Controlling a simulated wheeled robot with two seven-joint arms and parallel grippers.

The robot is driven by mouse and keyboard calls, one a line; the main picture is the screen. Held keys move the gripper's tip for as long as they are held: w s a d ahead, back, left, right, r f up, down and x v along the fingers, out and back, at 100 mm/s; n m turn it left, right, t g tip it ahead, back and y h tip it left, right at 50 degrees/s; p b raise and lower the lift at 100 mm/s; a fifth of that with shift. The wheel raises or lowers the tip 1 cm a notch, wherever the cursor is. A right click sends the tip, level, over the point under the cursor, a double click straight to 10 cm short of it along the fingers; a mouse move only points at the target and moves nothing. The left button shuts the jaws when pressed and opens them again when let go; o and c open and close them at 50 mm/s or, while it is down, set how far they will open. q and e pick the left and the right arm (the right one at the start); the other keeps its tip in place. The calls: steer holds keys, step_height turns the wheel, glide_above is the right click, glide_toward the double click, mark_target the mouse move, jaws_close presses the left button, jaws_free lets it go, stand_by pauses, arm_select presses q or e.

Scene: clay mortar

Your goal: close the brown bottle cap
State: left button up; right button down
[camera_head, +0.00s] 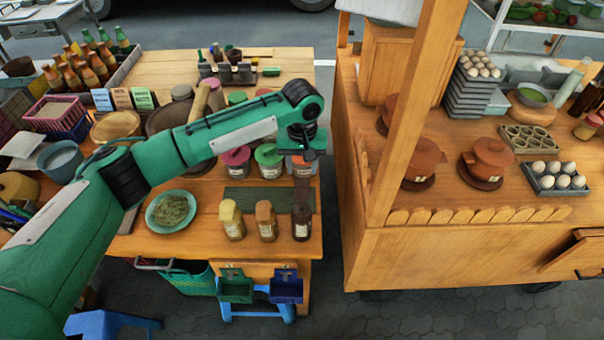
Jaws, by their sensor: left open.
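Three small bottles stand upright in a row near the front edge of the left wooden table. The left one has a pale yellow cap (231,212). The middle bottle has a brown cap (264,208), and its body (268,230) shows a label. The right bottle (302,222) has a very dark brown cap. Whether any cap is loose is too small to tell. My left gripper (309,155) is open above the table's right side, behind and above the bottles, touching none of them. Its fingers are small and partly hidden. My right gripper is out of view.
Jars with pink (236,160) and green (269,158) lids stand under my left arm. A plate of greens (171,211) lies left of the bottles. A wooden cart (440,255) with clay pots and a post stands right, across a narrow gap.

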mark_target(302, 180)
arm_select(q)
steer(key=shift+f+p, duration=0.45)
steer(key=shift+f, duration=2.2)
jaws_close()
